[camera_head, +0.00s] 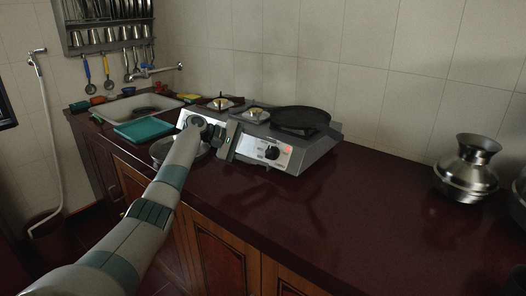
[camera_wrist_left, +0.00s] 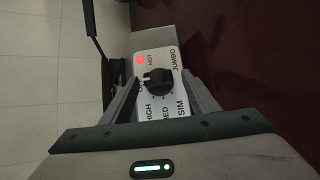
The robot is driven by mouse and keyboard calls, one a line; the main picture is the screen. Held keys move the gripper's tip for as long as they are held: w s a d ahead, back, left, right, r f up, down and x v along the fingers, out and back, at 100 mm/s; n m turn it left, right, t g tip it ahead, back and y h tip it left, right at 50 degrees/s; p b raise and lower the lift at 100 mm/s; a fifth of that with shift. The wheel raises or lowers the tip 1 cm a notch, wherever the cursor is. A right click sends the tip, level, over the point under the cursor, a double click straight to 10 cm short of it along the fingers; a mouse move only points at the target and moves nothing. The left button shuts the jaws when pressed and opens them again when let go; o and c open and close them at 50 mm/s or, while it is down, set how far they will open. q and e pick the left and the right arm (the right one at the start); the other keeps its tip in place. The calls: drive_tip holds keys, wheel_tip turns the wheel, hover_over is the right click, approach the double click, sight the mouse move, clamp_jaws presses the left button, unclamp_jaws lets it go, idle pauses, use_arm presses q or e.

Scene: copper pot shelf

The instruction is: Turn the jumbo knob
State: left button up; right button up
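The jumbo knob (camera_head: 272,152) is a black round knob on the pale front panel of the stove in the head view. In the left wrist view the knob (camera_wrist_left: 157,80) shows near the JUMBO, HIGH, MED and SIM labels. A red light (camera_wrist_left: 140,59) glows by the HOT label. My left gripper (camera_head: 228,140) is to the left of the knob in the head view. Its fingers are spread in the left wrist view (camera_wrist_left: 160,76), with the knob showing between their tips. I cannot tell whether they touch it. My right gripper is not in view.
The stove (camera_head: 315,154) stands on a dark red counter (camera_head: 360,200) with a black pan (camera_head: 302,119) on top. A metal pot (camera_head: 467,170) stands at the right. A sink (camera_head: 135,106) lies at the left. The counter between stove and pot is clear.

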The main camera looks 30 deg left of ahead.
use_arm(q)
drive_tip(key=shift+r, duration=0.1)
drive_tip(key=shift+s+a+r, duration=0.15)
drive_tip(key=shift+s+a, duration=0.15)
drive_tip(key=b+v, duration=0.1)
drive_tip(key=v, duration=1.5)
drive_tip(key=shift+a+b, duration=0.2)
drive_tip(key=shift+b, duration=0.1)
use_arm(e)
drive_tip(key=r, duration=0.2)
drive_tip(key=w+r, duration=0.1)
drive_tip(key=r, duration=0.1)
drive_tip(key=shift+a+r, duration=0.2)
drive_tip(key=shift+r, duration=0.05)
use_arm(q)
drive_tip(key=shift+s, duration=0.15)
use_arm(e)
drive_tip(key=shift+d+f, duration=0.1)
